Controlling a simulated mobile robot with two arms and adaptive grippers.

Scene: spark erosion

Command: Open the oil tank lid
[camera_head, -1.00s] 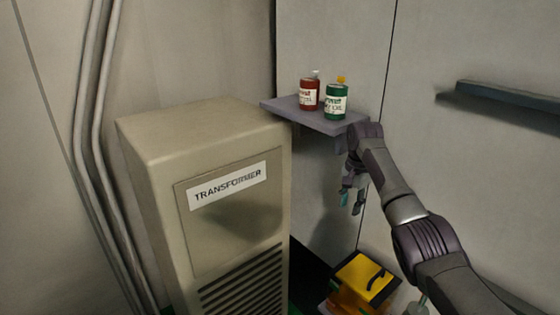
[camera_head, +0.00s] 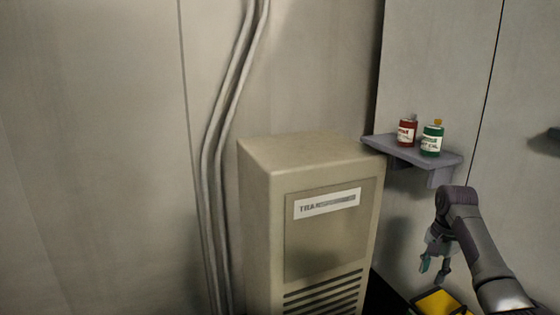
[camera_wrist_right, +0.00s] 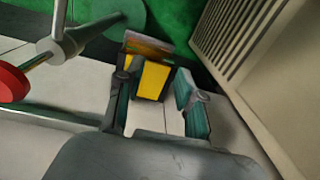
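I cannot make out an oil tank lid in any view. A tall beige cabinet labelled TRANSFORMER (camera_head: 272,215) stands in the middle of the head view. My right gripper (camera_head: 433,268) hangs pointing down to the right of the cabinet, below a wall shelf. In the right wrist view its two teal-padded fingers (camera_wrist_right: 155,98) are apart with nothing between them. A yellow box (camera_head: 437,303) is below the gripper; it also shows beyond the fingers in the wrist view (camera_wrist_right: 151,82). My left gripper is not in view.
The wall shelf (camera_head: 381,143) holds a red bottle (camera_head: 407,134) and a green bottle (camera_head: 432,142). Pipes (camera_head: 222,150) run up the wall left of the cabinet. In the wrist view a red round part (camera_wrist_right: 12,83) sits near a grey rod at left.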

